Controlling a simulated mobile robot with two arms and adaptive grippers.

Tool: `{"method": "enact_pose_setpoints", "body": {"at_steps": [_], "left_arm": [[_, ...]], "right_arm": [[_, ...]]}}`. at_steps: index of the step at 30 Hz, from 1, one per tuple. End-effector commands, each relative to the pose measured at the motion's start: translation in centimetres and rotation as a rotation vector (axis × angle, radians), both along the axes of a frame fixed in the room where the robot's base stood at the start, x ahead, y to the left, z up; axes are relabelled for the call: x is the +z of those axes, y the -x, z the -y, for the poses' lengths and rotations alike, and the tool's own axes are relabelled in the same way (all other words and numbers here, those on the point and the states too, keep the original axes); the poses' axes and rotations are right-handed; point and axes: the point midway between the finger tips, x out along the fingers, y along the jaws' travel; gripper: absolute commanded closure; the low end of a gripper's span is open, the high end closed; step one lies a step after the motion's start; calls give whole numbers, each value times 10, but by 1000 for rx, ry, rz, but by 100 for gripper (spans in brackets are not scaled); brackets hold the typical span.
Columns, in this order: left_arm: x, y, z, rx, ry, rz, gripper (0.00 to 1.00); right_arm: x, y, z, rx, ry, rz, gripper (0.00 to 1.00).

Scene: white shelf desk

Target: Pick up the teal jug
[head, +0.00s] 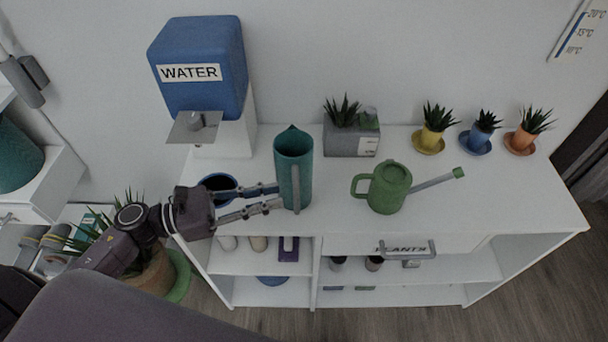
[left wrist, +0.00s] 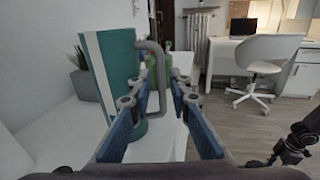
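The teal jug (head: 293,160) stands upright on the white shelf desk's top, with its grey handle facing the front. My left gripper (head: 279,195) reaches in from the left at the jug's front side, its two fingers spread apart. In the left wrist view the jug (left wrist: 118,65) is close, left of centre. Its grey handle (left wrist: 158,70) shows between the open fingers of my left gripper (left wrist: 160,88); I cannot tell whether they touch it. A dark jointed part of mine (left wrist: 292,145) shows at the lower right of that view, its fingers unclear.
A dark blue pot (head: 218,182) sits beside the left gripper. The blue water dispenser (head: 200,75) stands behind. A green watering can (head: 388,187) stands right of the jug. A grey planter (head: 350,141) and several small potted plants line the back. The desk top's right front is clear.

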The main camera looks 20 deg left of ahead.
Motion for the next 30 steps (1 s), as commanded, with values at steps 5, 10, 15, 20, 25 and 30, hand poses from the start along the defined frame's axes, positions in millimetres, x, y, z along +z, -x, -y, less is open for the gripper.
{"method": "enact_pose_setpoints", "body": {"at_steps": [5, 10, 15, 20, 25, 30], "left_arm": [[3, -10, 15, 1, 3, -1, 82], [4, -22, 36, 1, 4, 0, 82], [1, -32, 52, 1, 3, -1, 82], [-2, -34, 55, 2, 1, -2, 82], [-2, -33, 54, 2, 1, -3, 88], [-2, -33, 54, 2, 1, -3, 100]], "right_arm": [[9, 9, -18, -5, -21, -11, 60], [24, 13, -28, -4, -32, -15, 60], [29, 11, -21, -3, -24, -13, 60], [29, 9, -16, -2, -18, -11, 60], [28, 8, -13, -4, -16, -10, 60], [28, 7, -13, -5, -15, -9, 60]]}}
